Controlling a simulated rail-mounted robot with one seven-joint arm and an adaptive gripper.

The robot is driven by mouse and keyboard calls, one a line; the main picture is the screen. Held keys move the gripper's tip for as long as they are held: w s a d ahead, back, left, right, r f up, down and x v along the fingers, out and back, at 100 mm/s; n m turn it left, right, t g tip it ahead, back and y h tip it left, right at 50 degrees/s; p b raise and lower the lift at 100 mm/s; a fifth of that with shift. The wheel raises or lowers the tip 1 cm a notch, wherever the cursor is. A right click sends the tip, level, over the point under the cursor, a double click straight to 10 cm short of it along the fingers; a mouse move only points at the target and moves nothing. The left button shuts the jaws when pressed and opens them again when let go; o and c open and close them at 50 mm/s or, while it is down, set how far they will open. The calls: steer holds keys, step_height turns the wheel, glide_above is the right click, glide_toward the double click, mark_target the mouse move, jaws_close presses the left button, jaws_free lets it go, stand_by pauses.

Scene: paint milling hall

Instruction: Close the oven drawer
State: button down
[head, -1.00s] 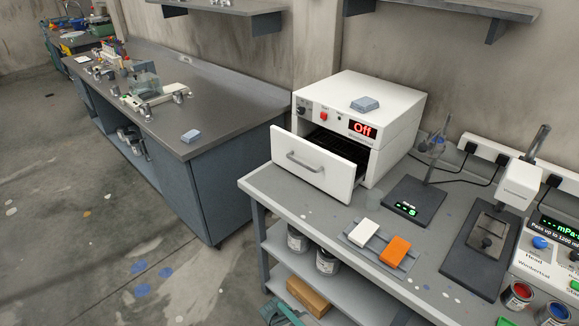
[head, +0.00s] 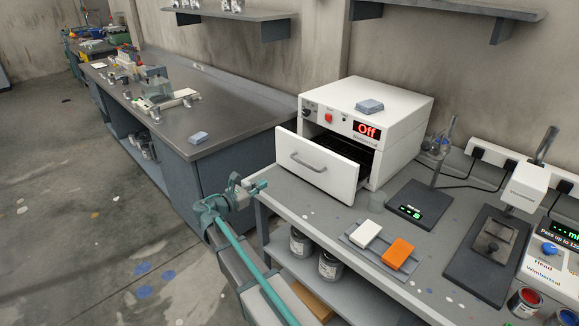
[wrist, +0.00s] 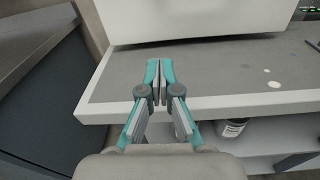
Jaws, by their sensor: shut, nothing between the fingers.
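The oven (head: 392,110) is a white box on the grey bench, with a red "Off" display. Its white drawer front (head: 333,174) with a grey bar handle (head: 308,161) stands pulled out to the front left, and a dark rack shows inside. My teal gripper (head: 262,186) is at the bench's left corner, left of and lower than the drawer front and apart from it. In the wrist view my gripper (wrist: 160,62) is shut and empty, its fingertips over the bench edge. The white surface at the top of the wrist view (wrist: 185,20) is the lower part of the drawer front.
A blue-grey block (head: 369,106) lies on the oven. A small tray with a white block (head: 367,233) and an orange block (head: 398,253) sits in front of the oven, near a black stand base (head: 418,202). Cans (head: 331,264) stand on the lower shelf.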

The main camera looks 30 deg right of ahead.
steer(key=d+r, duration=0.1)
steer(key=d+r+h, duration=0.1)
steer(key=shift+w+d+r+n, duration=0.1)
steer(key=shift+w+r+n, duration=0.05)
steer(key=shift+r+n, duration=0.2)
steer(key=p+x, duration=0.2)
steer(key=x, duration=0.4)
steer(key=p+x, duration=0.2)
steer(key=x, duration=0.5)
steer(key=shift+f, duration=0.25)
